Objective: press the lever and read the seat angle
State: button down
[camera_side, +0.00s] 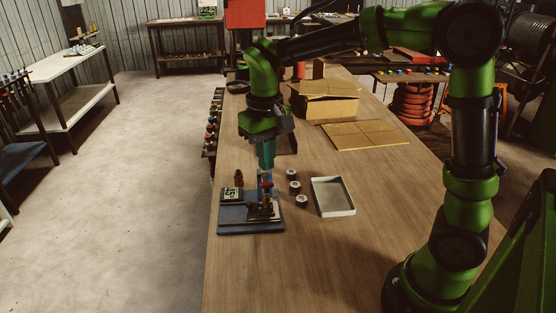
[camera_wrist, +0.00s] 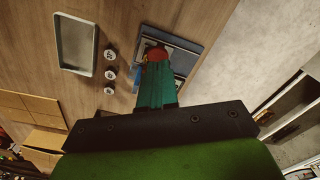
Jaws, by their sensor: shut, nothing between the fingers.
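The crimper stands on a blue base plate (camera_side: 236,226) near the table's left edge. A small display (camera_side: 231,194) on it appears to read 45 with a degree mark. Brass and dark metal parts (camera_side: 266,203) sit on the plate's right side. A red part, apparently the lever's knob (camera_wrist: 157,54), shows at my fingertips in the wrist view. My gripper (camera_side: 266,168) points down over the crimper, shut and empty, its teal fingers together. The fingertips are at or just above the red part; I cannot tell whether they touch. The gripper hides much of the crimper in the wrist view.
Several small round fittings (camera_side: 294,187) stand in a row right of the crimper. A grey tray (camera_side: 333,197) lies beyond them. A cardboard box (camera_side: 327,105) and a flat cardboard sheet (camera_side: 364,136) lie farther back. The table's front is clear.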

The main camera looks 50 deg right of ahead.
jog(key=shift+r, duration=2)
jog(key=s+d+m+t+y, duration=0.1)
jog(key=s+t, duration=0.6)
jog(key=s, duration=0.7)
jog(key=shift+y, duration=0.5)
jog(key=c, duration=1.8)
grip_release()
jog(key=shift+s, duration=0.1)
